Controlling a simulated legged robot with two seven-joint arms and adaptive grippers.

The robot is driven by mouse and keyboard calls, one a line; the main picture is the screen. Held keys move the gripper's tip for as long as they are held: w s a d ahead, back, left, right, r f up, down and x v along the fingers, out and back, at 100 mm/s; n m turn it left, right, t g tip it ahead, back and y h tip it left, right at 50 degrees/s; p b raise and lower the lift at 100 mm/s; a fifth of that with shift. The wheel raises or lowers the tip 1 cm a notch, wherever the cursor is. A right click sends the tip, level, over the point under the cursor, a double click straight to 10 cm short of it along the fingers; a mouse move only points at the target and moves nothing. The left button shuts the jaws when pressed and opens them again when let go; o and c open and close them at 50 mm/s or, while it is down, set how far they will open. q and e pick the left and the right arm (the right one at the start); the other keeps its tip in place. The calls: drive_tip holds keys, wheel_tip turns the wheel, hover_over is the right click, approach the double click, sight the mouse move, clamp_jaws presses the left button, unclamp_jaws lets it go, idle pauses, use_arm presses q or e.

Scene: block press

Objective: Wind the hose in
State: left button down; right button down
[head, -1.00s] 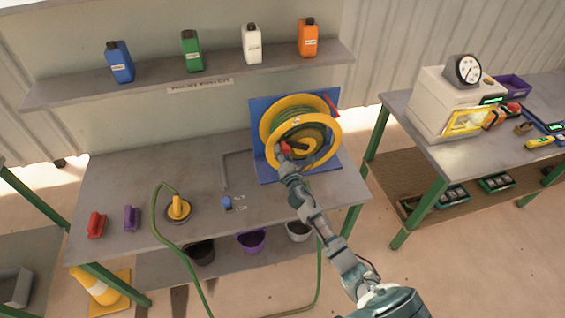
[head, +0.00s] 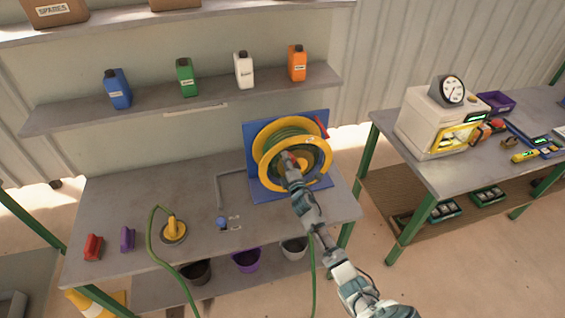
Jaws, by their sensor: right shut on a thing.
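The hose reel has yellow rims (head: 262,160) and is fixed to a blue stand (head: 322,118) on the middle bench. Green hose (head: 287,133) is wound on its drum. A loose green length (head: 168,262) runs from a yellow-ended fitting (head: 174,230) over the bench's front edge. Another length (head: 313,285) hangs below the reel, and the low part is out of frame. My right gripper (head: 290,166) is at the reel's front, shut on the red crank handle (head: 289,156), which it partly hides. My left gripper is not in view.
A red lever (head: 321,127) sits at the stand's upper right. Red (head: 93,247) and purple (head: 127,238) handled tools and a small blue knob (head: 221,222) are on the bench. Pots (head: 246,260) stand below. A second bench (head: 470,165) with a machine is at right.

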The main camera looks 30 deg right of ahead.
drive_tip(key=shift+s+d+f, duration=0.15)
drive_tip(key=shift+f, duration=0.5)
drive_tip(key=c, duration=0.7)
unclamp_jaws()
drive_tip(key=shift+d, duration=0.15)
drive_tip(key=shift+r, duration=0.15)
drive_tip(key=v, duration=1.1)
drive_tip(key=shift+s, duration=0.4)
